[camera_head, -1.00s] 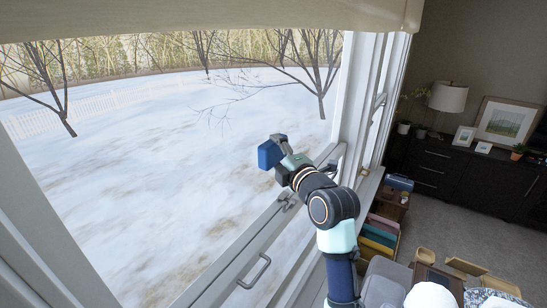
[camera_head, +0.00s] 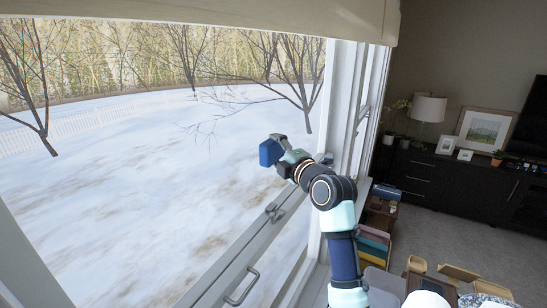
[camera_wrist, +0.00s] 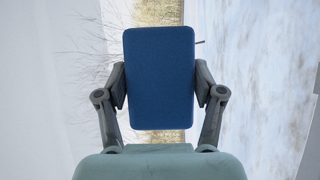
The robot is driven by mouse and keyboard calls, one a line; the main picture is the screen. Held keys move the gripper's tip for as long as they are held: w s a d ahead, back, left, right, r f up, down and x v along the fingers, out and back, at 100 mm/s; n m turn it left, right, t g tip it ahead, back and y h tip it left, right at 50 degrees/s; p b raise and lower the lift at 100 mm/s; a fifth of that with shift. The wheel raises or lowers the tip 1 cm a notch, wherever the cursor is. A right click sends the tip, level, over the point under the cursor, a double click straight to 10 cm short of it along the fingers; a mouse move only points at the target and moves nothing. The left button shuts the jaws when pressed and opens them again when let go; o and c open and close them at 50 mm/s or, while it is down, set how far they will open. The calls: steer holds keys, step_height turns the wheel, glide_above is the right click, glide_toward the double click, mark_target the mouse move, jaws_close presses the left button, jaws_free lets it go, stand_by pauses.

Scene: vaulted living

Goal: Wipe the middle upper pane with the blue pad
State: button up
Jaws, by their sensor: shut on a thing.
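The blue pad (camera_head: 270,152) is held in my gripper (camera_head: 279,146), in front of the large upper window pane (camera_head: 150,150). In the wrist view the pad (camera_wrist: 159,78) is upright between the two fingers of my gripper (camera_wrist: 160,85), which press on its left and right sides. Its broad face fills the middle of that view. The pad is above the lock rail (camera_head: 235,255) and near the right side of the pane. I cannot tell whether it touches the glass.
A window handle (camera_head: 242,287) and a latch (camera_head: 271,211) stick out from the frame below my arm. A cream blind (camera_head: 300,14) hangs over the top. A dark cabinet (camera_head: 440,180) with a lamp (camera_head: 428,110) stands at the right. Snow and trees show outside.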

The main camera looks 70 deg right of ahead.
mark_target(246, 164)
steer(key=shift+a, duration=0.1)
steer(key=shift+w+a, duration=0.2)
steer(key=shift+a, duration=0.95)
steer(key=shift+w+a, duration=0.25)
steer(key=shift+a, duration=0.85)
steer(key=shift+w+a, duration=0.2)
steer(key=shift+a, duration=0.95)
steer(key=shift+w+a+p, duration=0.15)
steer(key=shift+a+p, duration=0.2)
steer(key=shift+a, duration=0.95)
steer(key=shift+w+a+p, duration=0.1)
steer(key=shift+a+p, duration=0.2)
steer(key=shift+a, duration=0.95)
steer(key=shift+s, duration=0.1)
steer(key=shift+s+a, duration=0.2)
steer(key=shift+s, duration=1.25)
steer(key=shift+s+a, duration=0.2)
steer(key=shift+s, duration=1.25)
steer(key=shift+s, duration=0.1)
